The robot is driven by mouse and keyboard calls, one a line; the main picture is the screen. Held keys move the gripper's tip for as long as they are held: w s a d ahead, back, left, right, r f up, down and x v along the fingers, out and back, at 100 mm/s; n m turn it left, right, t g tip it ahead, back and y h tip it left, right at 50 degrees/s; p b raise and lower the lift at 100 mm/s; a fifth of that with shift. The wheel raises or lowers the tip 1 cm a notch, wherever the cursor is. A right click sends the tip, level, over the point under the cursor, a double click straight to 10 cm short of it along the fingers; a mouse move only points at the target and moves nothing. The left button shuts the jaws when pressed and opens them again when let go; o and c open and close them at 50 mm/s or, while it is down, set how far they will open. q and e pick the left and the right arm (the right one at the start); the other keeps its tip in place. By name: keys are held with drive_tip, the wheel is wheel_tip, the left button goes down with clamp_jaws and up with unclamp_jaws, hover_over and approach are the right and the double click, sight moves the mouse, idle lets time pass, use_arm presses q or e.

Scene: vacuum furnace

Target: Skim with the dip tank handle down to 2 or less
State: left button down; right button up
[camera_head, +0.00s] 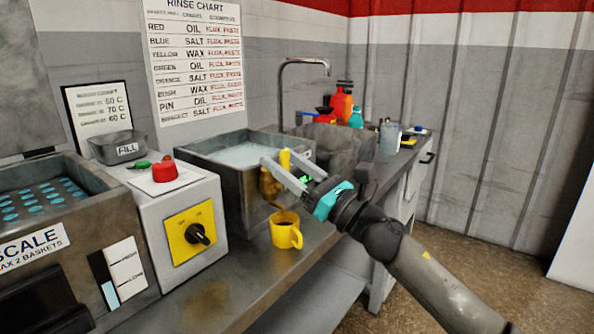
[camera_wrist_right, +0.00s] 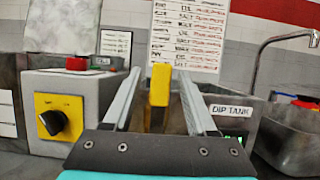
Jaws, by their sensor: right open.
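The dip tank (camera_head: 232,196) is a grey metal box of pale liquid on the bench. Its yellow handle (camera_head: 285,160) stands upright at the front right side. My right gripper (camera_head: 278,159) is open, with its two fingers pointing at the handle. In the right wrist view, the handle (camera_wrist_right: 160,84) shows between the open fingers (camera_wrist_right: 158,74), and no clear contact shows. The dip tank label (camera_wrist_right: 232,110) is to the right of the fingers. A green readout below it is too small and partly hidden to read. My left gripper is not in view.
A yellow mug (camera_head: 285,231) stands on the bench just below my right gripper. A control box with a yellow dial plate (camera_head: 192,232) stands left of the tank. A sink with a tap (camera_head: 303,62) and several bottles are behind to the right. The bench front is mostly clear.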

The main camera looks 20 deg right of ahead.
drive_tip(key=shift+s+d+f, duration=0.3)
drive_tip(key=shift+s+d, duration=0.05)
drive_tip(key=shift+s, duration=0.05)
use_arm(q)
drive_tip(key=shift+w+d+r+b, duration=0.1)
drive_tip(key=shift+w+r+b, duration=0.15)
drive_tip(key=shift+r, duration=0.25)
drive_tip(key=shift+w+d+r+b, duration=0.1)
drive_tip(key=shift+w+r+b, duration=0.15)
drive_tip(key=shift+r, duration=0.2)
use_arm(e)
drive_tip(key=v, duration=1.4)
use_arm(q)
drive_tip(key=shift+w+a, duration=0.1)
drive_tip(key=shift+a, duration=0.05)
